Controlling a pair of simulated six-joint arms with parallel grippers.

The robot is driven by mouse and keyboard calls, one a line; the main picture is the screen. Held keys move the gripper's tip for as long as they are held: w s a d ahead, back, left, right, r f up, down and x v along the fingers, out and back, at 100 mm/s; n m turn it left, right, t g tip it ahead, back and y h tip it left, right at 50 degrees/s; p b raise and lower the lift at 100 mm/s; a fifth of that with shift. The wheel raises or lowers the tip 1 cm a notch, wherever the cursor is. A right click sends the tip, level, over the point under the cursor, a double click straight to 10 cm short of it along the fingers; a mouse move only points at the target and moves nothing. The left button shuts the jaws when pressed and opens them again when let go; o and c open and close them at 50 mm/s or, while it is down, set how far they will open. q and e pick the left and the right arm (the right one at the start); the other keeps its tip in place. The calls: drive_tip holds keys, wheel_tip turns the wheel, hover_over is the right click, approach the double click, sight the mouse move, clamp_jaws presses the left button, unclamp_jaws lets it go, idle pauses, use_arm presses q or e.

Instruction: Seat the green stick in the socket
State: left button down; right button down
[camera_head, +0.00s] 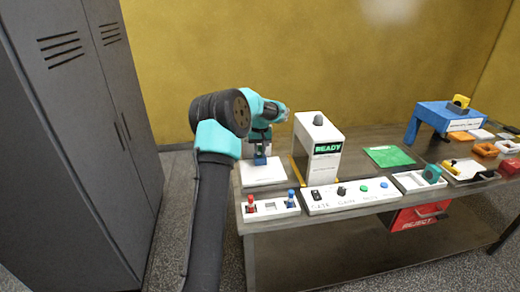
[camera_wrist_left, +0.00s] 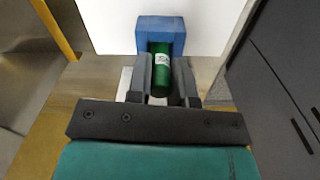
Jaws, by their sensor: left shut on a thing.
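The green stick (camera_wrist_left: 160,76), with a small white label, is between the fingers of my left gripper (camera_head: 260,148), which is shut on it. The blue socket block (camera_wrist_left: 160,28) is at the far end of the stick in the left wrist view, with the stick's end at or over its opening. I cannot tell how deep the end sits. In the head view the blue socket (camera_head: 260,160) is on a white plate (camera_head: 264,177), directly under my left gripper. The stick is hidden there by the gripper. My right gripper is not in view.
A white box (camera_head: 316,160) with a READY screen stands close to the right of the plate. In front are a white panel (camera_head: 352,199) with knobs and a white holder (camera_head: 268,213) with red and blue pieces. A green mat (camera_head: 389,156) lies further right.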

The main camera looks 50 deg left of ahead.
use_arm(q)
drive_tip(key=c, duration=1)
unclamp_jaws()
wheel_tip(320, 180, up, 12)
drive_tip(key=shift+r, duration=0.1)
